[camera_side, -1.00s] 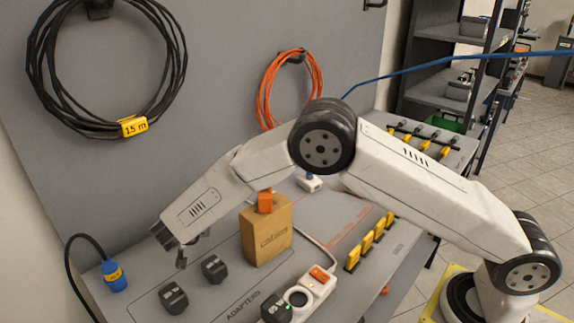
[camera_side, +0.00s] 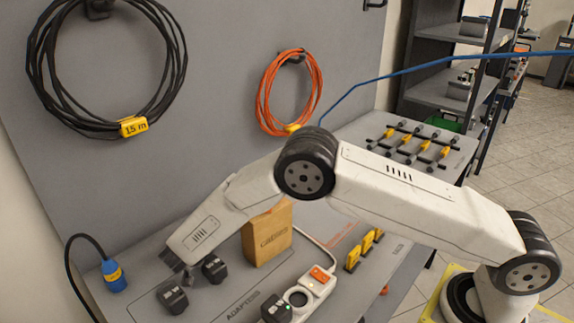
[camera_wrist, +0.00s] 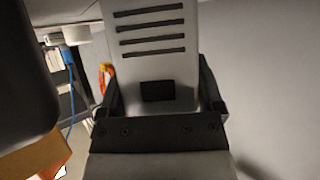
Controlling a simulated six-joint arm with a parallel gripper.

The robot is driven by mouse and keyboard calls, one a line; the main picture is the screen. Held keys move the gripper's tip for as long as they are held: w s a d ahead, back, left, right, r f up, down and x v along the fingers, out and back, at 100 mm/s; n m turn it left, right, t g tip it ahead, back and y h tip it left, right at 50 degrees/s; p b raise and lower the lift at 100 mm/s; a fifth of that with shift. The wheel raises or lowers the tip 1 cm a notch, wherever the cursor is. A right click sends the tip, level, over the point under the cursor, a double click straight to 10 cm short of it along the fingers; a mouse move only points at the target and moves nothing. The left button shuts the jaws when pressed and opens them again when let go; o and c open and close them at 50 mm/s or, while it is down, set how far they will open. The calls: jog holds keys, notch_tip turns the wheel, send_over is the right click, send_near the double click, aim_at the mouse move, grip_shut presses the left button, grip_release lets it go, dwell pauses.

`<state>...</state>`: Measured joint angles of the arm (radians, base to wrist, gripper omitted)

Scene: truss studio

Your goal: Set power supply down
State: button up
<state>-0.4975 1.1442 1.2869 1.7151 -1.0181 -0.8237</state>
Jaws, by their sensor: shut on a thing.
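My gripper (camera_side: 189,273) is at the left of the grey work panel (camera_side: 240,292), low over its surface. Its dark jaws are shut on the power supply, which is mostly hidden at the arm's end. Black adapters stand close by: one (camera_side: 172,298) just in front of the jaws and one (camera_side: 214,269) just to their right. I cannot tell whether the jaws touch either. A dark block (camera_wrist: 25,70) fills the upper left of the wrist view; I cannot tell what it is.
A cardboard box (camera_side: 267,238) stands right of the gripper, partly behind my arm. A power strip (camera_side: 314,290) with a black adapter (camera_side: 276,309) lies in front. A blue plug (camera_side: 114,276) stands at the left. Coiled cables hang on the wall behind.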

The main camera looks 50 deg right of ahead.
jog(key=shift+f, duration=0.6)
dwell(0.7)
jog(key=o, duration=1.3)
jog(key=shift+f, duration=0.1)
jog(key=shift+r, duration=0.2)
jog(key=shift+r, duration=1.45)
jog(key=shift+s+d+r, duration=0.5)
jog(key=shift+s+r, duration=1.15)
jog(key=shift+s, duration=0.65)
jog(key=shift+s+d+r, duration=0.5)
jog(key=shift+s+r, duration=1.15)
jog(key=shift+s, duration=0.6)
jog(key=shift+s+d+r, duration=0.5)
jog(key=shift+s+r, duration=1.15)
jog(key=shift+s, duration=0.65)
